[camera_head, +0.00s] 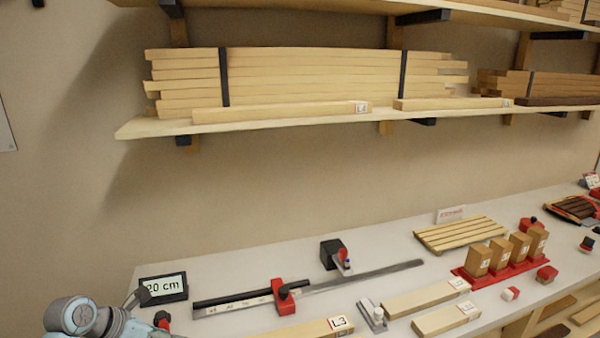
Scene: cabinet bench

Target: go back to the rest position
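My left gripper (158,312) is at the bottom left, partly cut off by the frame edge. Its dark fingers look spread apart. A small red and black piece (162,319) shows near them; I cannot tell whether they touch it. The gripper is just below a "20 cm" display (163,289). My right gripper is not in view.
The bench (230,260) holds a long ruler with a red stop (284,297), a black block (333,254), labelled boards (425,299), a slatted board (461,234) and wooden blocks in a red holder (500,268). Above, a shelf (150,127) carries stacked planks (310,75).

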